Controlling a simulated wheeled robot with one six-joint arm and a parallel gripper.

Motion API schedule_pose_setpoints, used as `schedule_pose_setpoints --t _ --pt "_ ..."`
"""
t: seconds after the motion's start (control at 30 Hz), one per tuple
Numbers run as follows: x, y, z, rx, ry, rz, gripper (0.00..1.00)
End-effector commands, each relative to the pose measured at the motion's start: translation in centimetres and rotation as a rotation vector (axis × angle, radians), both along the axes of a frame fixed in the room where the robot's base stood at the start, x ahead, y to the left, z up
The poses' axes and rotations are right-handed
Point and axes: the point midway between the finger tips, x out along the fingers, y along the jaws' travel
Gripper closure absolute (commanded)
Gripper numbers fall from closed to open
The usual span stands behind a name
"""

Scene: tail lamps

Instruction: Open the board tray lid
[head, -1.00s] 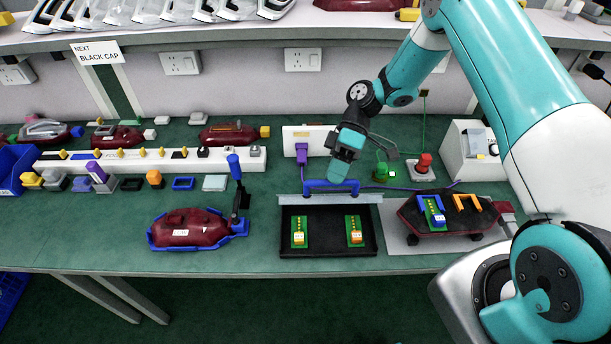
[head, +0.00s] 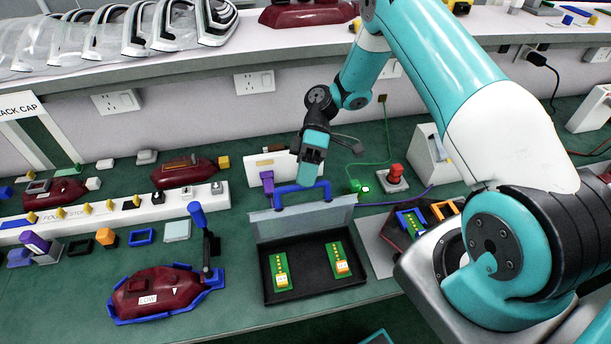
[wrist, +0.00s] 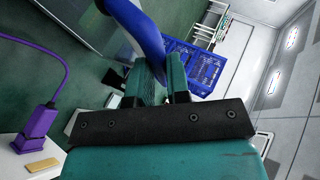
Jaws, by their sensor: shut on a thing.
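The black board tray (head: 314,297) stands on the green bench, its inside exposed. Two green boards, a left one (head: 281,270) and a right one (head: 341,258), lie in it. The grey see-through lid (head: 300,219) is raised at the tray's back edge, its face visible. A blue handle (head: 288,189) runs along the lid's top. My gripper (head: 304,182) is at this handle, shut on it from above. In the wrist view the jaws (wrist: 162,82) close on the blue handle (wrist: 138,30); the contact is partly hidden by the gripper body.
A dark red lamp in a blue holder (head: 160,293) with an upright blue-handled clamp (head: 199,220) stands left of the tray. A red button (head: 395,171) and purple connector (head: 267,181) are behind. Another red lamp (head: 398,233) is right, partly hidden by my arm.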

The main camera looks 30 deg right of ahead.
Motion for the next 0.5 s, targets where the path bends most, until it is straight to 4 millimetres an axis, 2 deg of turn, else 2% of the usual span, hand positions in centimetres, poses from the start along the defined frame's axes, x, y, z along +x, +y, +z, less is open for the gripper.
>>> schedule_pose_setpoints --t 0.03,0.2,0.23,0.33,0.5 --pt "-0.09 0.00 -0.71 -0.010 0.008 -0.003 1.00" --pt "-0.07 0.29 -0.74 -0.010 0.007 0.001 1.00" --pt "-0.06 0.32 -0.75 -0.010 0.007 0.001 0.81" --pt "-0.04 0.37 -0.69 -0.009 0.006 0.001 0.58" --pt "-0.02 0.25 -0.50 -0.008 0.005 0.000 0.58"
